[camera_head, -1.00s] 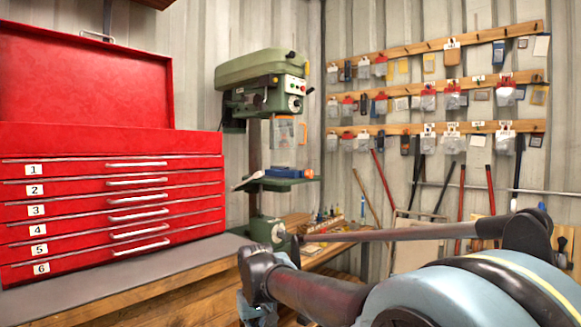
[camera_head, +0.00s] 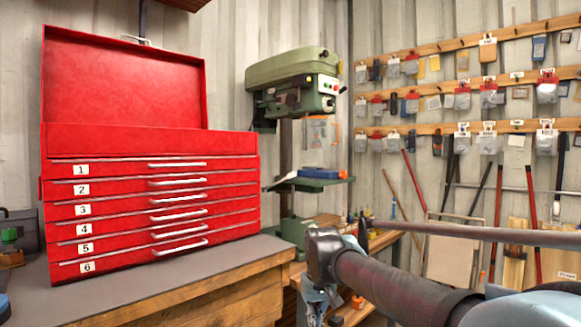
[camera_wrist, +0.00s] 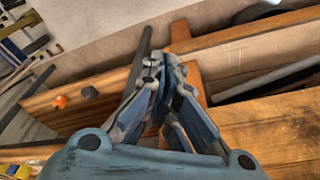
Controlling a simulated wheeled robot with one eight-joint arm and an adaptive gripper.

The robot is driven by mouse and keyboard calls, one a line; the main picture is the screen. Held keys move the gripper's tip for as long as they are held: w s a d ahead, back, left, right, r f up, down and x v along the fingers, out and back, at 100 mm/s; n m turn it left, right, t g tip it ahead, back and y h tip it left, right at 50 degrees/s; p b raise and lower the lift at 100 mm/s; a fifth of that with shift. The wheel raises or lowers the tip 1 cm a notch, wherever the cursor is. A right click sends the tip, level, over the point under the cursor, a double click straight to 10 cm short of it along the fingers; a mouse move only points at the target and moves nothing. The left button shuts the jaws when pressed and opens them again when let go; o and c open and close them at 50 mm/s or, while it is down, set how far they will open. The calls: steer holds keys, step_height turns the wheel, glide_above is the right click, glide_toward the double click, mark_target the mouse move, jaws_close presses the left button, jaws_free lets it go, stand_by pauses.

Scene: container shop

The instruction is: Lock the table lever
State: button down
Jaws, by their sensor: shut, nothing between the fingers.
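A green drill press (camera_head: 300,85) stands behind the bench, right of the red tool chest. Its small work table (camera_head: 315,184) sits midway down the column. A thin light-coloured lever-like piece (camera_head: 281,181) sticks out at the table's left side; I cannot tell whether it is the table lever or whether it is locked. My gripper (camera_head: 318,303) is below and in front of the drill press, apart from its table, and partly hidden by my arm. In the wrist view my gripper (camera_wrist: 160,68) is shut and empty, over wooden boards and a dark bar.
The red tool chest (camera_head: 150,145) with numbered drawers stands on the grey-topped bench (camera_head: 185,282), lid raised. A tool wall (camera_head: 455,130) with hanging packets is at right. Long-handled tools lean below it. An orange item (camera_wrist: 60,101) lies near the boards in the wrist view.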

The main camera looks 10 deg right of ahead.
steer(key=w+r+n, duration=0.2)
steer(key=w+r, duration=1.1)
steer(key=r, duration=0.5)
steer(key=w+r+n+y, duration=0.1)
steer(key=w+r+n, duration=0.1)
steer(key=w+r, duration=1.2)
steer(key=w+d+r+n+t+y, duration=0.1)
steer(key=w+r+n, duration=0.1)
steer(key=w+r, duration=1.2)
step_height(320, 180, up, 8)
steer(key=shift+f+n, duration=0.1)
steer(key=shift+n, duration=0.2)
steer(key=shift+d, duration=0.1)
steer(key=x, duration=0.9)
steer(key=shift+w+f, duration=0.1)
steer(key=shift+f, duration=0.05)
steer(key=f, duration=0.3)
steer(key=shift+s+d, duration=0.1)
steer(key=shift+s, duration=0.3)
steer(key=shift+s+d+f, duration=0.2)
steer(key=shift+f, duration=0.45)
